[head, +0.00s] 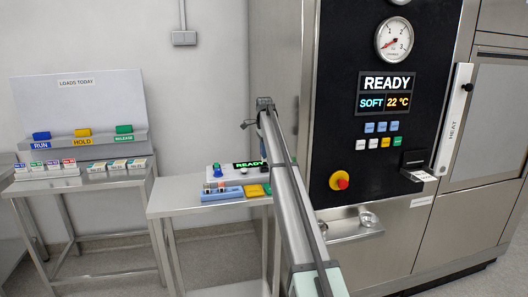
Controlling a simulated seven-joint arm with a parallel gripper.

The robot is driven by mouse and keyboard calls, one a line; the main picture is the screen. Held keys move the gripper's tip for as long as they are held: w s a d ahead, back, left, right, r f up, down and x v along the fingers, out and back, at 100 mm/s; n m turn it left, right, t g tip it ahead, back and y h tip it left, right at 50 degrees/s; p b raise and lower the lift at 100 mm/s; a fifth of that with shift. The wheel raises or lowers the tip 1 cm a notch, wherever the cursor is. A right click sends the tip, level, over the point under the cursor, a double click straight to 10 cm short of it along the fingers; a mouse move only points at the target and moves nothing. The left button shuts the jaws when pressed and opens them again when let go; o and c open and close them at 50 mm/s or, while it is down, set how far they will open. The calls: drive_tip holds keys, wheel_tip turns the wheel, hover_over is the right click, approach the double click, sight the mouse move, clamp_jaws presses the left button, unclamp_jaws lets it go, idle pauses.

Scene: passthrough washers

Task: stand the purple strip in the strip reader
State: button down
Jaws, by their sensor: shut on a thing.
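My arm reaches up the middle of the head view. My gripper (264,104), small and dark, is at its far end, in the air in front of the wall. It is shut on a thin thing too small and dark to name. A thin dark piece juts out left and down from this end. I cannot make out the purple strip for certain. A low white device (234,171) with a lit green READY display, likely the strip reader, lies on the middle table, below my gripper in the picture. My arm hides its right end.
On the middle table (172,208), a blue tray (228,194) with small items and yellow and green blocks lies before the device. A left table (110,183) holds small boxes and a RUN, HOLD, RELEASE rack (90,144). A steel washer (400,215) with a shelf stands right.

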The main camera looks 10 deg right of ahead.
sight(264, 160)
drive_tip(key=shift+f, duration=0.25)
drive_tip(key=shift+f, duration=0.35)
drive_tip(key=shift+f, duration=1.25)
idle(0.8)
drive_tip(key=shift+f, duration=0.35)
drive_tip(key=shift+f, duration=0.15)
idle(0.4)
drive_tip(key=c, duration=0.9)
unclamp_jaws()
drive_tip(key=shift+c, duration=0.2)
drive_tip(key=shift+o, duration=0.4)
